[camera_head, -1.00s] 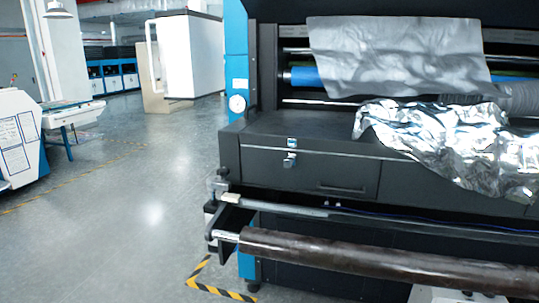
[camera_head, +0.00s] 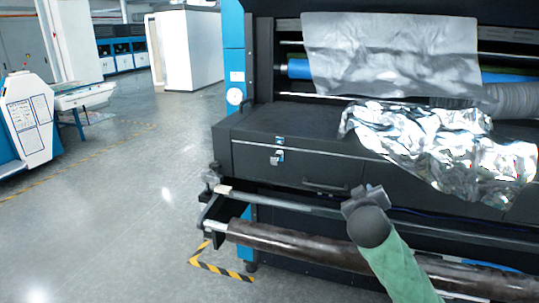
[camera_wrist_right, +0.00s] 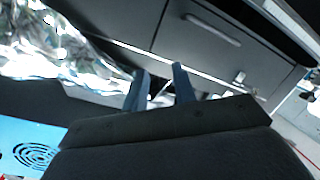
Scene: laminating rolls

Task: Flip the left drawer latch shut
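The left drawer latch (camera_head: 278,157) is a small silver piece on the dark drawer front (camera_head: 245,158), below a separate small catch (camera_head: 280,140) at the top edge. A gap shows between the two. The latch also shows small in the right wrist view (camera_wrist_right: 240,77). My right gripper (camera_head: 362,195) is in front of the drawer, right of and lower than the latch, apart from it. In the right wrist view its two fingers (camera_wrist_right: 160,78) stand apart with nothing between them. My left gripper is not in view.
A drawer handle (camera_head: 325,186) lies between the latch and my right gripper. Crumpled silver film (camera_head: 430,150) drapes over the machine top at right. A metal rail (camera_head: 270,199) and a dark roller (camera_head: 290,244) run in front below the drawer. Open floor lies left.

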